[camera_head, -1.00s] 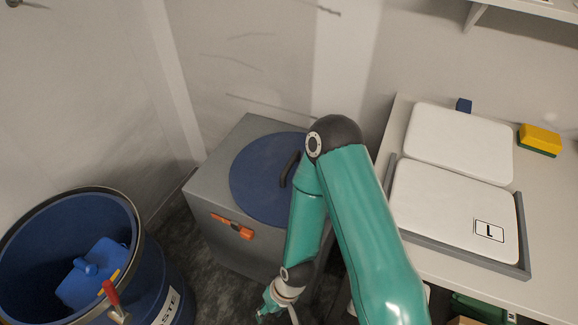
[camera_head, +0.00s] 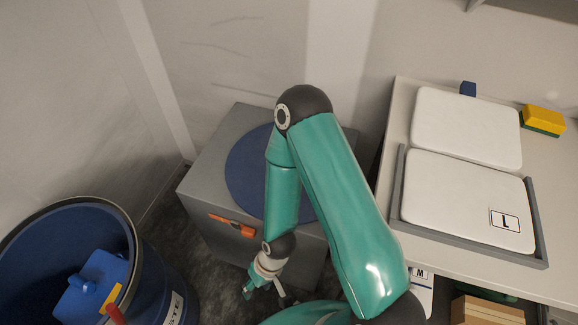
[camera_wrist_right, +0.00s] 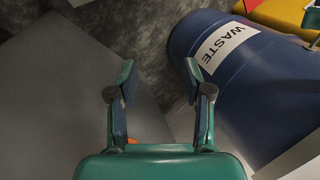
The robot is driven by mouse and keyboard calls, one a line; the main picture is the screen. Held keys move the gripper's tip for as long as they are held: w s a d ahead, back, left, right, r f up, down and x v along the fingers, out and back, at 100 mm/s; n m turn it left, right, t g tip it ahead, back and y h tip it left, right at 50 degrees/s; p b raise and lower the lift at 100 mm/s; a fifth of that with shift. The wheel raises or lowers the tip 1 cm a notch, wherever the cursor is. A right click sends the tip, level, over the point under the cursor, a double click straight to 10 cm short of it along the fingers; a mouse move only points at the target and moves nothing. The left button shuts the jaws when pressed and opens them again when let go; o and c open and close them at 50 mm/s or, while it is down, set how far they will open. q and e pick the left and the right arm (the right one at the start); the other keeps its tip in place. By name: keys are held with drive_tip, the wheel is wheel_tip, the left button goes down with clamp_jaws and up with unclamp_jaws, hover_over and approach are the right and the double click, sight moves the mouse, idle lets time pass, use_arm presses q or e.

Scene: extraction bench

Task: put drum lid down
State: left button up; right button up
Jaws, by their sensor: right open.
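The blue round drum lid (camera_head: 245,175) lies flat on top of a grey box (camera_head: 205,183). My right arm crosses in front of it and hides its right side and its handle. The open waste drum (camera_head: 170,275) stands at the lower left with a blue canister (camera_head: 98,285) inside. My right gripper (camera_head: 264,286) hangs low in front of the box, apart from the lid. In the right wrist view its fingers (camera_wrist_right: 160,68) are spread with nothing between them. The drum (camera_wrist_right: 232,75), with its WASTE label, shows there to the right. My left gripper is not in view.
An orange piece (camera_head: 233,225) is on the box front. A bench (camera_head: 395,125) at the right holds two white lids or trays (camera_head: 465,195), a grey frame and a yellow-green sponge (camera_head: 543,120). Dark floor is free between drum and box.

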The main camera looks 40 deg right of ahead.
drive_tip(key=w+d+r+m+p, duration=0.2)
drive_tip(key=w+d+r+p, duration=0.3)
drive_tip(key=w+r+p, duration=0.3)
wheel_tip(320, 180, up, 4)
drive_tip(key=m+t+b, duration=0.2)
drive_tip(key=m, duration=0.1)
hover_over(256, 215)
drive_tip(key=s+d, duration=0.1)
drive_tip(key=shift+d+r+h, duration=0.2)
drive_tip(key=shift+h, duration=0.2)
drive_tip(key=w+d+r+m+h, duration=0.1)
drive_tip(key=d+r+m, duration=0.2)
drive_tip(key=d+r, duration=0.55)
drive_tip(key=w+d+r+m+h, duration=0.1)
drive_tip(key=w+d+r+m, duration=0.1)
drive_tip(key=d+r, duration=0.65)
drive_tip(key=d+x, duration=0.1)
drive_tip(key=x, duration=0.7)
drive_tip(key=d+p+x, duration=0.1)
drive_tip(key=x, duration=0.4)
drive_tip(key=shift+s+d+f, duration=0.1)
drive_tip(key=shift+d+f, duration=0.15)
drive_tip(key=shift+d, duration=0.05)
drive_tip(key=shift+w+p+x, duration=0.2)
drive_tip(key=shift+p+x, duration=0.45)
drive_tip(key=shift+x, duration=2.1)
drive_tip(key=shift+a+r, duration=0.1)
drive_tip(key=shift+a, duration=0.05)
clamp_jaws()
